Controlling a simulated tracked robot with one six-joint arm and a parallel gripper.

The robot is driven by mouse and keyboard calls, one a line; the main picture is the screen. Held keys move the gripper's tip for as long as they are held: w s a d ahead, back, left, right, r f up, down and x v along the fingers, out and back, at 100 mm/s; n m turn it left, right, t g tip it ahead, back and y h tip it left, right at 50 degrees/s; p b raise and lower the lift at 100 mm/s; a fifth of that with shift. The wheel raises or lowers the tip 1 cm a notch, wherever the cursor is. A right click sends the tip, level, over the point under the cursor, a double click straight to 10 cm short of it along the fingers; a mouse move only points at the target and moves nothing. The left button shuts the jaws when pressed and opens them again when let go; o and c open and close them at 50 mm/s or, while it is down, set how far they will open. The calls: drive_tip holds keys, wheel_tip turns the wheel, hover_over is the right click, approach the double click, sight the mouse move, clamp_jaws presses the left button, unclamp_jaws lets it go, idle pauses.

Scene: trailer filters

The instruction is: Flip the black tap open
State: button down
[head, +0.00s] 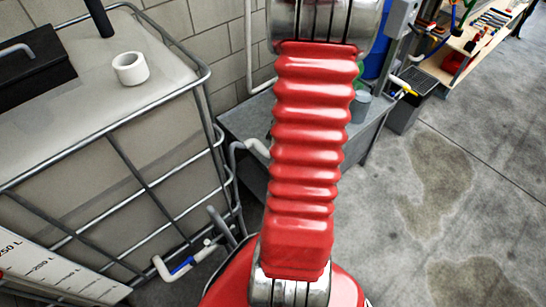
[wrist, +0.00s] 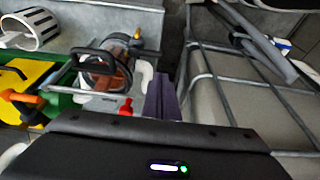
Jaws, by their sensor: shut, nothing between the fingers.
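I cannot make out the black tap for certain in either view. In the wrist view, my gripper (wrist: 162,97) is shut and empty, its dark fingers pressed together and pointing away from the camera. It is between a pump-like machine (wrist: 112,72) with a black loop handle on the left and the caged tank (wrist: 235,85) on the right. A dark pipe (wrist: 262,42) runs across the tank's upper side. In the head view, my red arm covers the middle and my gripper is hidden. A white pipe with a blue-handled valve (head: 183,266) sits at the tank's foot.
The caged tank (head: 150,165) fills the left of the head view, with a white ring (head: 130,68) and a black case (head: 35,65) on top. A grey bench (head: 240,122) stands behind my arm. Open concrete floor (head: 440,200) lies on the right.

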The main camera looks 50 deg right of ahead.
drive_tip(key=x, duration=0.9)
drive_tip(key=shift+f, duration=0.4)
